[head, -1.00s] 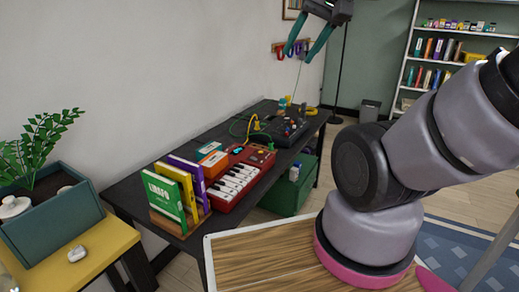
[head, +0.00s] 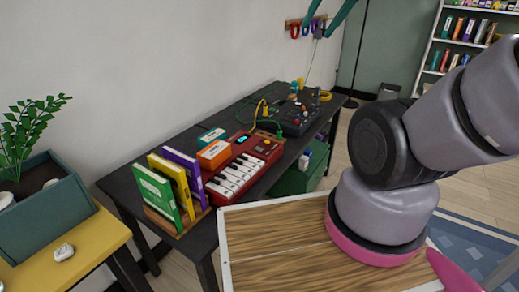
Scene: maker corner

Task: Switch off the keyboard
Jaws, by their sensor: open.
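The keyboard (head: 240,165) is a small red instrument with white and black keys, lying on the dark table. Its far end has a panel with knobs and a small lit cyan display. My gripper (head: 326,22) is at the top edge of the head view, above and beyond the keyboard. Its two teal fingers are apart and nothing is between them. The rest of the gripper is cut off by the frame.
Books in a wooden holder (head: 178,230) stand at the table's near end. Small boxes (head: 214,154) sit along the keyboard's wall side. A black device with cables (head: 297,115) lies beyond it. A yellow table with a planter (head: 50,215) is at left.

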